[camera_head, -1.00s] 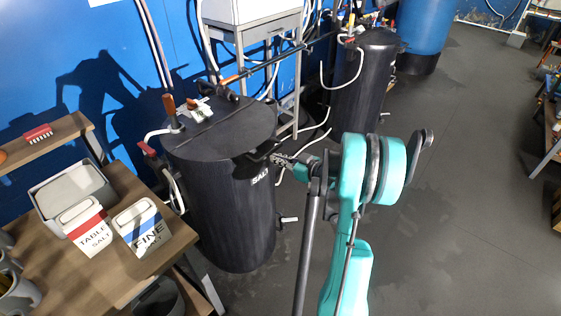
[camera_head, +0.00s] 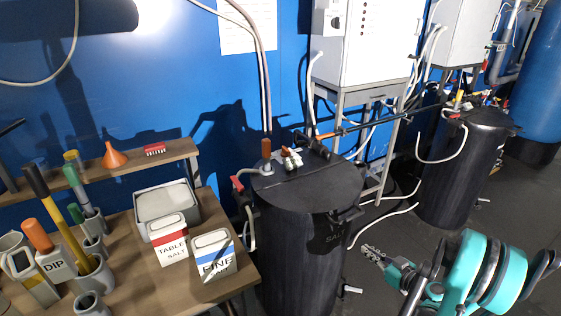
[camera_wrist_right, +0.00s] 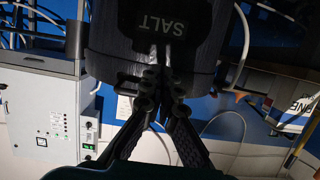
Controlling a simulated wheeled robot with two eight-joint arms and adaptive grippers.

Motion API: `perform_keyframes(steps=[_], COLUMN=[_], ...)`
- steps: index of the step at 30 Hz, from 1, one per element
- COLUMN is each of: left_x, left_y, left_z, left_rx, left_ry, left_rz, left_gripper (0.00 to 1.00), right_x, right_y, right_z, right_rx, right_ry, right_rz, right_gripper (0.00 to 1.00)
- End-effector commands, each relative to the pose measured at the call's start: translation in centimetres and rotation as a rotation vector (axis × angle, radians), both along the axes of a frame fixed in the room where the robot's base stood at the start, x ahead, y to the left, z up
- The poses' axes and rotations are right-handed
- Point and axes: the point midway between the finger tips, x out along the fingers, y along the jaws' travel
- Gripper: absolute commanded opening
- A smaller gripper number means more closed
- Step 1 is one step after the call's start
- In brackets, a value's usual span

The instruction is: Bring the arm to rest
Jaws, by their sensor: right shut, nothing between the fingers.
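My right gripper (camera_head: 368,250) is shut and empty, at the lower right of the head view, apart in the picture from the black salt tank (camera_head: 300,245) and to its right. My turquoise right arm is folded in the bottom right corner. In the right wrist view the fingers (camera_wrist_right: 160,75) come together in front of the dark tank (camera_wrist_right: 165,50), whose SALT label shows upside down. My left gripper is not in view.
A wooden table (camera_head: 130,285) at left holds the TABLE SALT box (camera_head: 168,240), the FINE box (camera_head: 213,258) and a grey bin (camera_head: 166,203). A second black tank (camera_head: 462,170) and white cabinets (camera_head: 365,40) stand behind. Dark floor (camera_head: 390,295) is open at right.

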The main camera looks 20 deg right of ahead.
Motion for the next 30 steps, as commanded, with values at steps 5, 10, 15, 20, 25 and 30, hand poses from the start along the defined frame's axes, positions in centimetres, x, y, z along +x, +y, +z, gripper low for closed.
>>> perform_keyframes(steps=[5, 10, 15, 20, 25, 30], left_x=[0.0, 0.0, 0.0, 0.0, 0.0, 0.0], left_y=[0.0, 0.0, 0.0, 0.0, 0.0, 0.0], left_z=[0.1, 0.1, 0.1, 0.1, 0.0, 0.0], left_rx=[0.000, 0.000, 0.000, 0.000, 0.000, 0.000], left_ry=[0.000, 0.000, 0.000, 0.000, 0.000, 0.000], left_rz=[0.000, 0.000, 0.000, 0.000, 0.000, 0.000], left_gripper=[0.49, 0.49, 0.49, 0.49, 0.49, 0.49], right_x=[0.6, 2.6, 3.3, 1.4, -2.4, -7.1], right_y=[0.9, 6.1, 13.9, 20.8, 26.7, 30.6], right_z=[0.4, 2.4, 4.9, 6.8, 8.4, 9.5], right_rx=[0.011, 0.067, 0.113, 0.113, 0.077, 0.018], right_ry=[0.023, 0.161, 0.363, 0.523, 0.644, 0.705], right_rz=[0.011, 0.054, 0.075, 0.060, 0.014, -0.047], right_gripper=[0.00, 0.00, 0.00, 0.00, 0.00, 0.00])
